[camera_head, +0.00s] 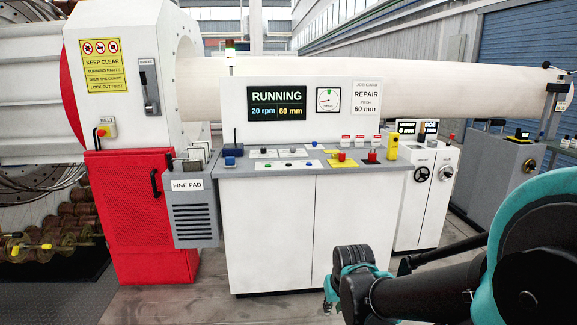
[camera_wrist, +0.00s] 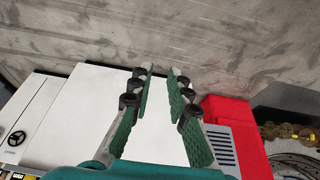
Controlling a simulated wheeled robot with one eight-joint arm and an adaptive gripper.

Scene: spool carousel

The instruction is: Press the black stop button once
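The control console (camera_head: 270,225) is a white cabinet with a grey sloping top. Small buttons sit on pale plates (camera_head: 290,166) on that top. One looks dark (camera_head: 308,163), but it is too small to tell whether it is the black stop button. A red button on a yellow plate (camera_head: 341,160) and another red one (camera_head: 373,156) are to the right. My gripper (camera_wrist: 161,76) is open and empty, its two green-padded fingers apart. In the head view it is low in front of the console's right side, mostly hidden by my arm, touching no button.
A display (camera_head: 277,104) reads RUNNING, 20 rpm, 60 mm. A red mesh guard (camera_head: 130,215) and a grey FINE PAD box (camera_head: 194,212) stand left. A cabinet with a handwheel (camera_head: 422,174) stands right. Bare floor (camera_wrist: 200,35) shows in the wrist view.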

